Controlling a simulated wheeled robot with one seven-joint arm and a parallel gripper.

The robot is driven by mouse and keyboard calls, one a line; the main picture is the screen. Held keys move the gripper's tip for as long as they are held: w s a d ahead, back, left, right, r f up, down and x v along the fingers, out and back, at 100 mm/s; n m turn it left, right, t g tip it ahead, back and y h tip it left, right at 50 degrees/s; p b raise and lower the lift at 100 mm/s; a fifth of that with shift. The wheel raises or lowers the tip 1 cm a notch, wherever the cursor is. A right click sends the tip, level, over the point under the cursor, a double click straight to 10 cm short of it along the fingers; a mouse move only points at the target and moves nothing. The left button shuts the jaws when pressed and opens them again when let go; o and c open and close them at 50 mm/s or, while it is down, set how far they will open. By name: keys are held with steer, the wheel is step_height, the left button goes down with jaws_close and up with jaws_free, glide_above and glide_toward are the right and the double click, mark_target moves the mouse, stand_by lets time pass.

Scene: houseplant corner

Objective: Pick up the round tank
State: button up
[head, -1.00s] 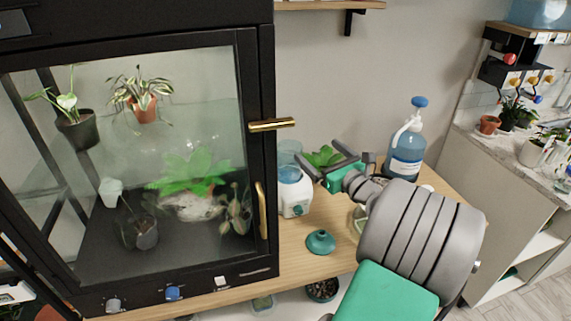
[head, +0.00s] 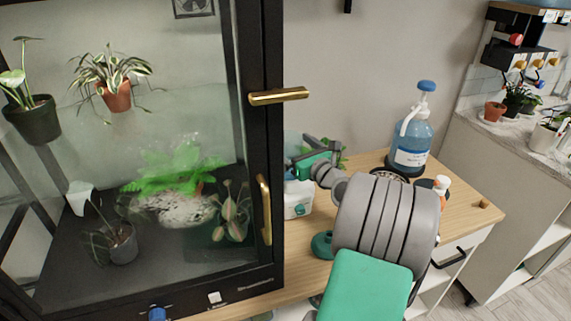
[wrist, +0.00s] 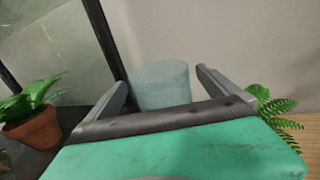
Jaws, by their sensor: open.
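The round tank (wrist: 162,84) is a translucent pale blue cylinder. In the wrist view it stands upright between and beyond the fingers of my gripper (wrist: 161,78). The gripper is open, with nothing held, and the tank's lower part is hidden behind the gripper's palm edge. In the head view my gripper (head: 297,153) is beside the cabinet door, above a white base unit (head: 297,205) with a green knob. There the gripper hides most of the tank. I cannot tell whether a finger touches it.
A glass-fronted black cabinet (head: 272,120) with brass handles (head: 278,96) stands close on the left. A green plunger-like piece (head: 322,245) sits in front of the base unit. Leaves show beside the gripper.

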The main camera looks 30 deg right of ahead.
steer(key=shift+w, duration=1.1)
steer(key=c, duration=1.9)
steer(key=shift+c, duration=0.7)
steer(key=shift+r, duration=0.15)
